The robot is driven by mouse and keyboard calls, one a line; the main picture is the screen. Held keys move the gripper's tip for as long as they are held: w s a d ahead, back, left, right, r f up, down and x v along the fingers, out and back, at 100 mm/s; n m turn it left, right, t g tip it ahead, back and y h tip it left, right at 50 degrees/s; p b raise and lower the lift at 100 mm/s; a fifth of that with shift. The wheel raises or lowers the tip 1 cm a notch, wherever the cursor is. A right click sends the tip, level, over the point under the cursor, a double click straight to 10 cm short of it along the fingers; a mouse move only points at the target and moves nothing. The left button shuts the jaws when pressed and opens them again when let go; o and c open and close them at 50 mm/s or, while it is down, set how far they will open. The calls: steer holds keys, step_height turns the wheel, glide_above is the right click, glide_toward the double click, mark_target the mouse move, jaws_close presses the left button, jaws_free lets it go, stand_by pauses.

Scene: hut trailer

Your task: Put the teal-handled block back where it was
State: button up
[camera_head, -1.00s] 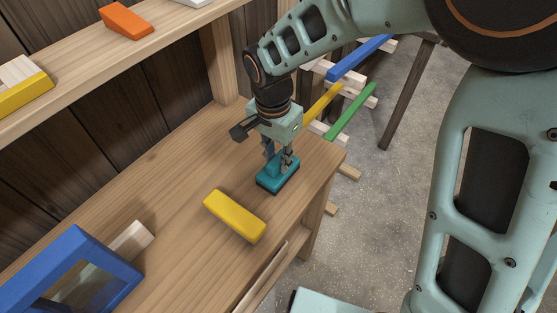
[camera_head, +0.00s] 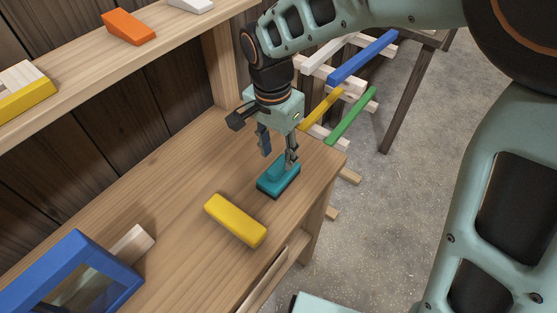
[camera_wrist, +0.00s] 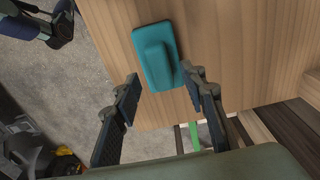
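The teal-handled block (camera_head: 279,181) lies on the wooden workbench (camera_head: 180,185), close to its right end. In the wrist view the block (camera_wrist: 156,56) lies flat with its raised teal handle facing up, near the bench edge. My gripper (camera_head: 277,161) is above the block, fingers pointing down. Its fingers are spread apart with nothing between them; in the wrist view the open fingertips (camera_wrist: 160,78) are at the near end of the block, and the block is not held.
A yellow block (camera_head: 236,219) lies on the bench just left of the teal one. A blue frame (camera_head: 75,270) and a pale wood piece (camera_head: 131,245) are at lower left. A shelf above holds an orange wedge (camera_head: 129,27). Coloured bars on a rack stand beyond the bench end.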

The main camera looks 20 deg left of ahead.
mark_target(277, 166)
step_height(277, 166, up, 8)
steer(key=shift+s+f, duration=0.2)
steer(key=shift+f, duration=0.05)
